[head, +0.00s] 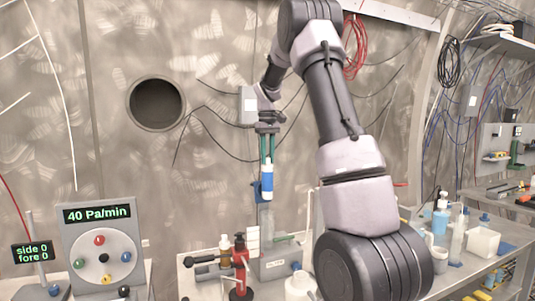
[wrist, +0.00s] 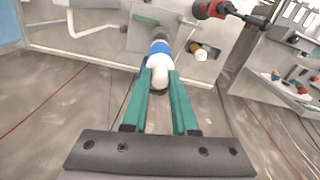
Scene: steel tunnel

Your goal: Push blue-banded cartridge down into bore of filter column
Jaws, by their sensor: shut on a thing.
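My gripper (head: 266,158) points down in the head view, its teal fingers shut on the upper end of the white cartridge (head: 267,176). The cartridge is upright, with blue (head: 265,191) around its lower part. The clear grey filter column (head: 266,222) stands directly below it, on a grey base. Whether the cartridge's lower end is inside the bore or just above it cannot be told. In the wrist view the fingers close on the white end of the cartridge (wrist: 159,66), with the blue band (wrist: 159,47) beyond. The bore itself is hidden.
A red-and-black tool (head: 240,265) stands left of the column, with a dark-bodied tool (head: 200,260) beside it. A panel reading "40 Pa/min" (head: 97,214) is farther left. Bottles and a white bin (head: 484,238) stand on the right bench. Open air surrounds the gripper's left side.

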